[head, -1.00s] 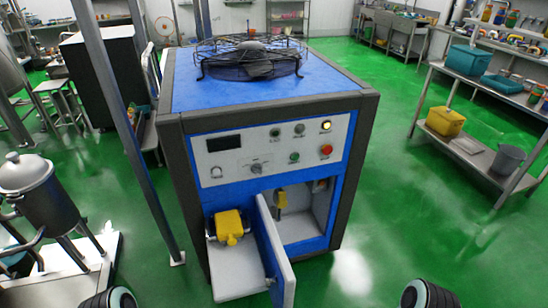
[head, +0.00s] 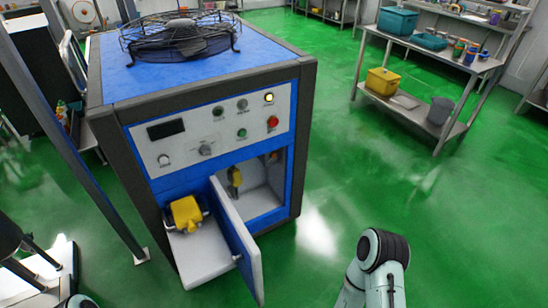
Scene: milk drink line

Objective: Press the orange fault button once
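The orange fault button (head: 268,98) glows yellow-orange at the upper right of the white control panel (head: 210,128) on the blue and dark grey machine (head: 200,110). A red button (head: 272,122) sits just below it. Several other buttons and knobs and a dark display (head: 166,129) share the panel. Parts of my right arm show at the lower right and a bit of my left arm at the bottom left. Neither gripper is in view, and nothing of mine touches the panel.
The machine's lower door (head: 238,240) stands open towards me, beside a yellow part (head: 186,213) on a low shelf. A metal post (head: 75,150) stands left of the machine. A steel shelf table (head: 425,60) is at the right. Green floor between is clear.

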